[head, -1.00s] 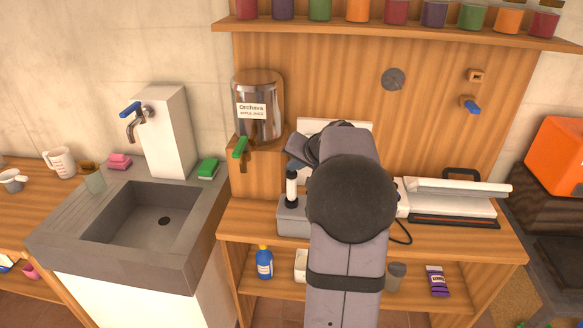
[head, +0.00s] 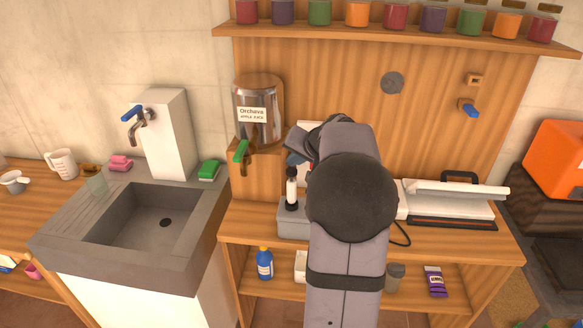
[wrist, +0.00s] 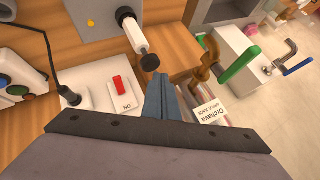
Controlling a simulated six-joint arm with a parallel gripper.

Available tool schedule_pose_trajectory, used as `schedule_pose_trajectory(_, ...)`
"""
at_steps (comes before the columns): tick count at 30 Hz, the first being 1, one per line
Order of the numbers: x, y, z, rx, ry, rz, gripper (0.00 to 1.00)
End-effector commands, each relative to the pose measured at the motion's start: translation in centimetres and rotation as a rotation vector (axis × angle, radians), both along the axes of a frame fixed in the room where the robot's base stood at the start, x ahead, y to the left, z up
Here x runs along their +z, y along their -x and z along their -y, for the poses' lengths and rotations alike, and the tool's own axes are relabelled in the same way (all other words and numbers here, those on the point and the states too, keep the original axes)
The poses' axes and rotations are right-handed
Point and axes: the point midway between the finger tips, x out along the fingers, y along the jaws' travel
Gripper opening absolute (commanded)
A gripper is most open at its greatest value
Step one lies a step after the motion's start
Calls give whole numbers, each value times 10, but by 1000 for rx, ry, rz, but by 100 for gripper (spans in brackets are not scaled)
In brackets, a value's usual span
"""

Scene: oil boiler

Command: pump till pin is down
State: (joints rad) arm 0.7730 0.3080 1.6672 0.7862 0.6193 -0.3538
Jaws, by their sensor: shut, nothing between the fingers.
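A grey box (head: 292,222) stands on the wooden counter with a white pump cylinder (head: 291,190) with a black top rising from it. In the wrist view the box (wrist: 98,16) is at the top, with the white pump shaft (wrist: 133,34) and black knob (wrist: 150,62) pointing toward my fingers. My gripper (wrist: 165,80) is shut and empty, its blue-grey fingertips close to the knob; I cannot tell whether they touch. In the head view my arm hides most of the gripper and the right part of the box. I cannot make out a pin.
A white panel with a red switch (wrist: 118,86) is left of my fingers in the wrist view. A juice dispenser (head: 260,108) with a green tap (head: 240,151) stands left of the pump. A white press-like appliance (head: 455,200) is to the right; the sink (head: 60,222) is far left.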

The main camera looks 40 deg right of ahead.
Motion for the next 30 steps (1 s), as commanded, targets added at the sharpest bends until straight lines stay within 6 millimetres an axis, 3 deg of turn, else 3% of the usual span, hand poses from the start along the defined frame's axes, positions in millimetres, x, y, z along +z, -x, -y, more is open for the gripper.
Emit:
schedule_pose_trajectory(17, 8, 0, 0, -1, 0, 2, 0)
schedule_pose_trajectory(30, 45, 0, 0, 0, 0, 1, 0)
